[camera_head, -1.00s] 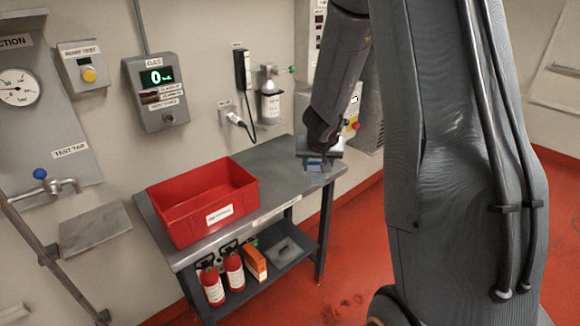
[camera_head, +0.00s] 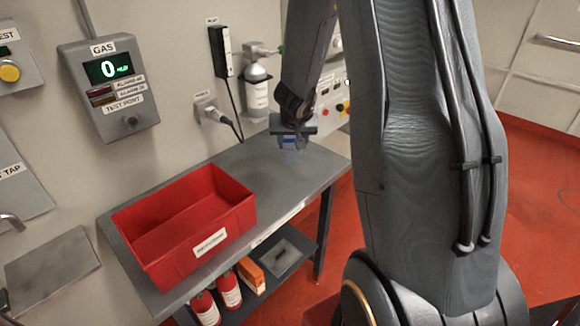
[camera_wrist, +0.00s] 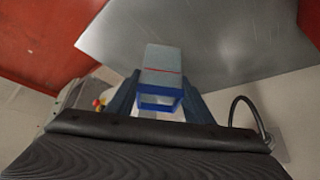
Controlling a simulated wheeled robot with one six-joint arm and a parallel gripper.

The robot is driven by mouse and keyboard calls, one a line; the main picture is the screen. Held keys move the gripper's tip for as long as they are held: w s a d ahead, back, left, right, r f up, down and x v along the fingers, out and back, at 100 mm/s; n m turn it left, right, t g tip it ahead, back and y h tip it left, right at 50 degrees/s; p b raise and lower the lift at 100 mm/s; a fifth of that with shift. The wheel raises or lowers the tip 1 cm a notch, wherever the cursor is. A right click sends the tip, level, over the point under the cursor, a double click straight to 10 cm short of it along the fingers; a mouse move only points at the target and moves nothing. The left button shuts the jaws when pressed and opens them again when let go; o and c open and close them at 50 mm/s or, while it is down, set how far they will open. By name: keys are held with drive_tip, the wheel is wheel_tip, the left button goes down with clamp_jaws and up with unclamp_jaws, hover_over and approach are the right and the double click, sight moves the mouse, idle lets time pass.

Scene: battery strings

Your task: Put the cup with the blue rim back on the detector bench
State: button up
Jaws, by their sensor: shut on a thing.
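The cup (camera_wrist: 162,70) shows in the wrist view as a pale grey body with a thin red line and a blue rim, the rim facing the camera. My gripper (camera_wrist: 160,98) is shut on it, with a dark finger on each side. In the head view my gripper (camera_head: 292,130) is over the right part of the grey bench (camera_head: 235,160), and only a little blue of the cup (camera_head: 291,143) shows under it. I cannot tell whether the cup touches the bench top. The bench also shows beyond the cup in the wrist view (camera_wrist: 225,40).
A red bin (camera_head: 185,222) stands on the left part of the bench. A plug with a cable (camera_head: 222,118), a gas bottle (camera_head: 257,92) and a gas detector (camera_head: 110,85) are on the wall. Fire extinguishers (camera_head: 230,290) stand on the lower shelf. The bench top between bin and gripper is clear.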

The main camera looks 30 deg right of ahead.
sight(292, 156)
drive_tip(key=shift+f+b, duration=2.6)
drive_tip(key=shift+f, duration=0.95)
drive_tip(key=shift+f, duration=0.1)
drive_tip(key=o, duration=1.1)
drive_tip(key=shift+r, duration=0.3)
drive_tip(key=p+v, duration=0.6)
drive_tip(key=v, duration=0.6)
drive_tip(key=s+a+r+n+y, duration=0.25)
drive_tip(key=s+a, duration=0.25)
drive_tip(key=a, duration=0.5)
drive_tip(key=s+a+n+g, duration=0.2)
drive_tip(key=s+a+g, duration=0.1)
drive_tip(key=s, duration=0.8)
drive_tip(key=shift+a, duration=0.4)
